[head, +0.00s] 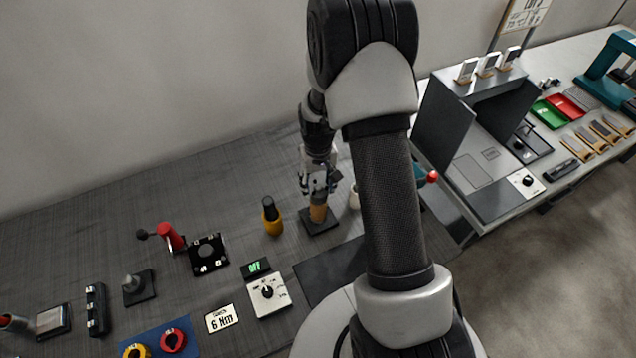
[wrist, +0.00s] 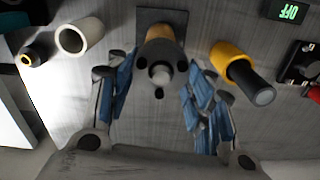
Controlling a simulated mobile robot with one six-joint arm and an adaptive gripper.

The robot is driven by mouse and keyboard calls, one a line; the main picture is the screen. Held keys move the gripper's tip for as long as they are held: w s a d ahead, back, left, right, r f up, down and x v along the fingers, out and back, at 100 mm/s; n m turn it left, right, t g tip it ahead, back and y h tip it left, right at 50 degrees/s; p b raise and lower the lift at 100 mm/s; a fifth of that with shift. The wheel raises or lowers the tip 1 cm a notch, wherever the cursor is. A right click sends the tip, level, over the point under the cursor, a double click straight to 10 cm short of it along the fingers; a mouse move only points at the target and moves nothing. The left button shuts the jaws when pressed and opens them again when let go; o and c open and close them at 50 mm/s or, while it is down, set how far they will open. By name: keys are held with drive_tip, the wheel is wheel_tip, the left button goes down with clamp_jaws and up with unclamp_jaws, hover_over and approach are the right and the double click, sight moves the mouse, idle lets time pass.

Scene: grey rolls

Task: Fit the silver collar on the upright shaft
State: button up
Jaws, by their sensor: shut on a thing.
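My gripper (head: 318,188) hangs over a tan post (head: 318,212) on a dark square base (head: 322,225). In the wrist view my gripper (wrist: 156,68) has its blue-padded fingers on both sides of a grey collar-like piece (wrist: 150,82) with dark round spots. A pale round tip shows at the middle of this piece. The tan post (wrist: 165,34) and its dark base (wrist: 178,17) lie behind it. The fingers are shut on the collar. I cannot tell whether the collar is seated or only held above the post. The head view hides the collar behind the fingers.
A yellow-and-black bottle-like thing (head: 271,217) stands close left of the post. A white hollow cylinder (wrist: 80,37) is on the other side. A grey peg on a plate (head: 136,285) and a red-handled device (head: 168,236) stand further left. A dark mat (head: 330,268) lies in front.

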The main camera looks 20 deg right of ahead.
drive_tip(key=o, duration=1.4)
drive_tip(key=shift+f, duration=0.1)
wheel_tip(320, 180, up, 12)
drive_tip(key=shift+r, duration=0.1)
